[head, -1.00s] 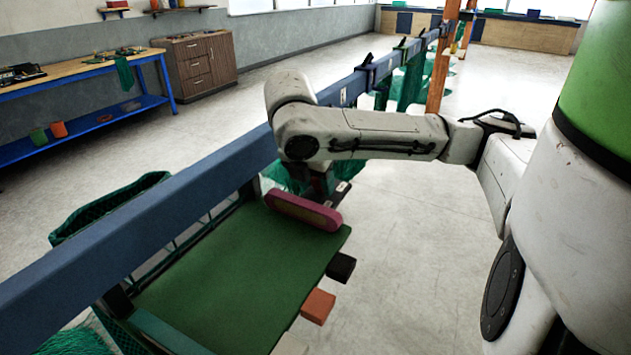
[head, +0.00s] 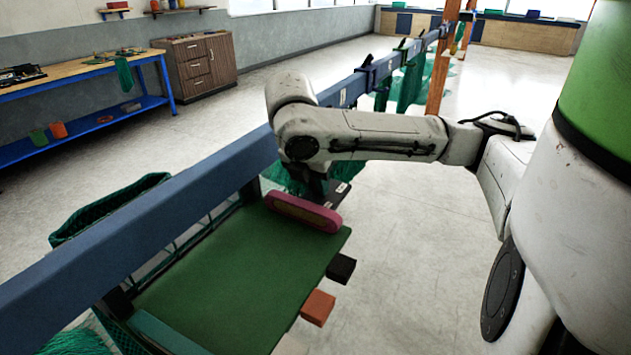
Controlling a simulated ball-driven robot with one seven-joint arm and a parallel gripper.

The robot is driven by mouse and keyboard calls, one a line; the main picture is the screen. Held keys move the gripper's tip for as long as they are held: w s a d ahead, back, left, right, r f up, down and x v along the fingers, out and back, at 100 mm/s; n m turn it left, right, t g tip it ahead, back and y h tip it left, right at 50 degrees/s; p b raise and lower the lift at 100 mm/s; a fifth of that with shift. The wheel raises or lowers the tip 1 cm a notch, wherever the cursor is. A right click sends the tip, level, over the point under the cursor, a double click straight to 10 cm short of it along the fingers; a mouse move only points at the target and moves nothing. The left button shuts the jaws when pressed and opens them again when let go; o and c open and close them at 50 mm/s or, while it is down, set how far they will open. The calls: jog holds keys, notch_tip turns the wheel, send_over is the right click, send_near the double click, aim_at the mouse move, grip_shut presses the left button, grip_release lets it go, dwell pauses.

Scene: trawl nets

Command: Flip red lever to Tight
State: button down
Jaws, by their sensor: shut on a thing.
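My gripper (head: 318,186) hangs from the end of my arm, just behind the far end of the green board (head: 235,265). Its fingertips are hidden behind a rounded pink-red bar (head: 303,212) standing along that far edge. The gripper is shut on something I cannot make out. No red lever can be clearly identified, and no Tight marking can be read. A small dark plate with a light mark (head: 340,192) shows beside the gripper on the right.
A blue beam (head: 140,225) runs diagonally left of the board, with green netting (head: 105,208) beyond it. A black block (head: 341,268) and an orange-red block (head: 318,307) stick out from the board's right edge. The floor to the right is clear. A workbench (head: 80,75) stands far left.

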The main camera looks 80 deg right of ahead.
jog(key=shift+r, duration=0.1)
jog(key=shift+s+d+r+y+p, duration=0.1)
jog(key=shift+d+r+y+p, duration=0.15)
jog(key=shift+y+p, duration=0.75)
jog(key=y+p, duration=0.1)
jog(key=t+y+p, duration=0.1)
jog(key=p, duration=0.1)
jog(key=shift+s+d, duration=0.1)
jog(key=shift+d, duration=0.3)
jog(key=y+p, duration=0.1)
jog(key=d+y+p, duration=0.1)
jog(key=y, duration=0.1)
jog(key=t+y+p, duration=0.1)
jog(key=shift+s+d+f+y+p, duration=0.15)
jog(key=shift+d+y+p, duration=0.1)
jog(key=shift+y+p, duration=0.15)
jog(key=shift+d+f+t+y+p, duration=0.15)
jog(key=shift+d+t+y+p, duration=0.15)
jog(key=shift+y+p, duration=0.5)
jog(key=shift+f, duration=0.1)
jog(key=shift+s, duration=0.1)
jog(key=c, duration=1)
grip_release()
jog(key=shift+o, duration=0.2)
